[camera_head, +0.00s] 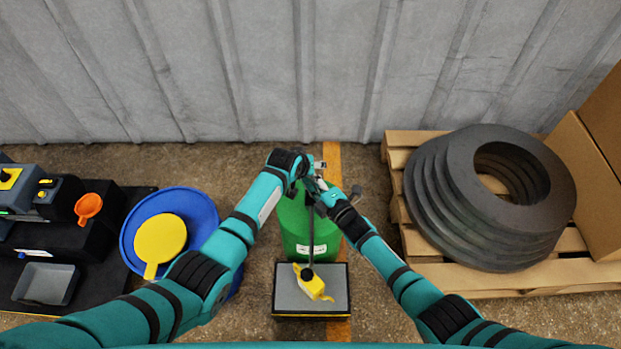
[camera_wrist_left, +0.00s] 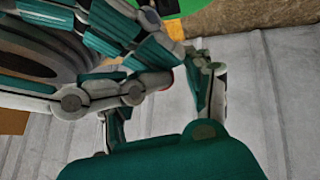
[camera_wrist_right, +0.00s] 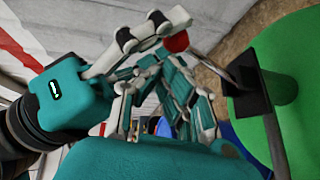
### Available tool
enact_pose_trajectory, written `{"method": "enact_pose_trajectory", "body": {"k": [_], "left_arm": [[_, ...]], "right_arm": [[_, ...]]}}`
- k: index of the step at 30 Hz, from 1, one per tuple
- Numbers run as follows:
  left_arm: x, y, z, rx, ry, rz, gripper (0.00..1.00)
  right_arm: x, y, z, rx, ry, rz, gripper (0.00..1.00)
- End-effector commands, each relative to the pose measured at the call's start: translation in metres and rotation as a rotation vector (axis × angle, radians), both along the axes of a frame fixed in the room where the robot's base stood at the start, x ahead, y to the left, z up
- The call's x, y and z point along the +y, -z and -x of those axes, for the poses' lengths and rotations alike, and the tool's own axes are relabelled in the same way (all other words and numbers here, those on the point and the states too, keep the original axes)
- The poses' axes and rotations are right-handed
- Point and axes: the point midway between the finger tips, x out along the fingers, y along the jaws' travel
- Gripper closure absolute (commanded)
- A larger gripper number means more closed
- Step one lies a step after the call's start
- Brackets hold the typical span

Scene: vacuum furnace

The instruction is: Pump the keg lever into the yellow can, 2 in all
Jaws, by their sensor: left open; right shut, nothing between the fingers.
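The green keg (camera_head: 305,225) stands at the centre of the head view, and its green top also shows in the right wrist view (camera_wrist_right: 297,75). A thin dark rod (camera_head: 311,235) runs from its top to a black end over the yellow can (camera_head: 318,290). The can sits on a grey-topped platform (camera_head: 285,299). My left gripper (camera_head: 317,168) is open above the back of the keg. My right gripper (camera_head: 321,187) is shut and empty, close beside it. A red round piece (camera_wrist_right: 176,42) shows by the fingers in the right wrist view. The grippers hide the lever's attachment.
A pallet (camera_head: 480,277) with stacked dark rings (camera_head: 440,205) stands to the right. A blue drum (camera_head: 200,205) with a yellow paddle-shaped piece (camera_head: 160,240) and a black bench (camera_head: 95,255) with an orange funnel (camera_head: 88,206) stand left. A corrugated wall (camera_head: 270,70) closes the back.

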Motion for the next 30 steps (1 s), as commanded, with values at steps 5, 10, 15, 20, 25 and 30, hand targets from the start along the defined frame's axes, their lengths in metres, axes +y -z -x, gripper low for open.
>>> {"method": "enact_pose_trajectory", "body": {"k": [5, 10, 15, 20, 25, 30], "left_arm": [[0.008, -0.021, 0.016, -0.002, -0.002, 0.002, 0.47], [0.016, -0.044, 0.033, -0.002, -0.002, 0.001, 0.47], [0.024, -0.065, 0.048, -0.003, -0.004, 0.000, 0.47], [0.029, -0.077, 0.056, -0.002, -0.004, 0.000, 0.47], [0.038, -0.066, 0.073, 0.018, -0.004, -0.013, 0.47], [0.072, -0.012, 0.133, 0.097, 0.006, -0.068, 0.47]], "right_arm": [[0.000, 0.000, 0.000, 0.001, 0.000, 0.001, 1.00], [0.000, 0.001, 0.000, 0.001, 0.000, 0.001, 1.00], [0.000, 0.001, 0.000, 0.001, 0.000, 0.001, 1.00], [0.000, 0.001, 0.000, 0.001, 0.000, 0.001, 1.00], [0.000, 0.001, 0.000, 0.001, 0.000, 0.001, 1.00], [0.000, 0.001, 0.000, 0.001, 0.000, 0.001, 1.00]]}}
